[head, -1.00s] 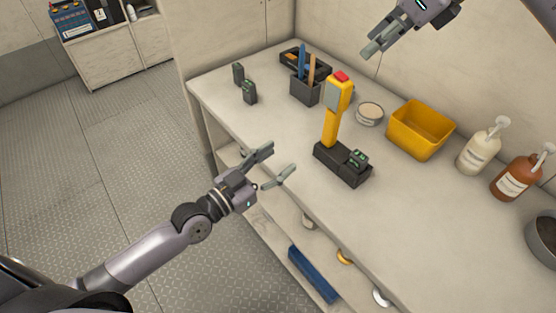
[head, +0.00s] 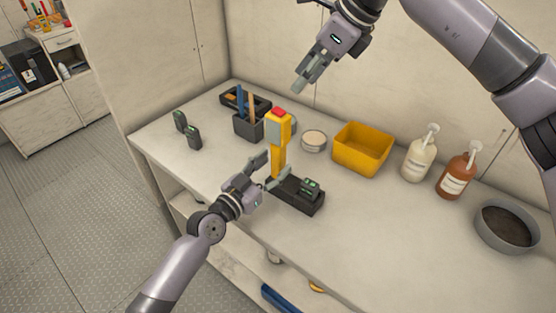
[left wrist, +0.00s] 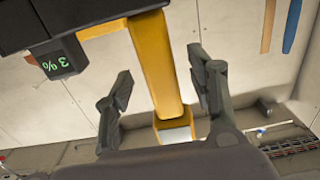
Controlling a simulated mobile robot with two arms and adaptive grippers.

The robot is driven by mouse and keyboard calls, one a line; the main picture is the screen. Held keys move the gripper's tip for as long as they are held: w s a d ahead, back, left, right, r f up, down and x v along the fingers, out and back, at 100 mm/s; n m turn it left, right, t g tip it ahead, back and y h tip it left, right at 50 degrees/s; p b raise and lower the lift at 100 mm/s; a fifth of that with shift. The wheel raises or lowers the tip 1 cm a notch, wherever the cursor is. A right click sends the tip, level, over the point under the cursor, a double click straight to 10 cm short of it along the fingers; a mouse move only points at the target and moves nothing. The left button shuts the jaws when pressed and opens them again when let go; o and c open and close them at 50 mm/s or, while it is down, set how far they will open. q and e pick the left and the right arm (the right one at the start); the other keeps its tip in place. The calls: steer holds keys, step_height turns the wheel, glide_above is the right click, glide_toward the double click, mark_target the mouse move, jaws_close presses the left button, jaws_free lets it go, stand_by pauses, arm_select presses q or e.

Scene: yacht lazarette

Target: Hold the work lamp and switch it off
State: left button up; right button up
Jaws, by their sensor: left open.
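The yellow work lamp (head: 279,162) stands upright on the bench in a black base (head: 296,198), with a red button (head: 280,112) on top of its head. A small block with a green display (head: 310,187) sits on the base. My left gripper (head: 270,171) is open at the lamp's handle. In the left wrist view, the handle (left wrist: 155,65) shows between the open fingers (left wrist: 163,90), with visible gaps; the picture is upside down. My right gripper (head: 299,84) is above and behind the lamp, pointing down; its finger opening is unclear.
Behind the lamp are a black tool cup (head: 248,127), a round tin (head: 314,141) and a yellow bin (head: 362,150). Two small black devices (head: 193,138) stand left. Two pump bottles (head: 418,160) and a grey bowl (head: 507,226) are right. The front bench is clear.

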arm_select(q)
steer(key=shift+x, duration=1.4)
jaws_close()
steer(key=c, duration=0.6)
jaws_free()
jaws_close()
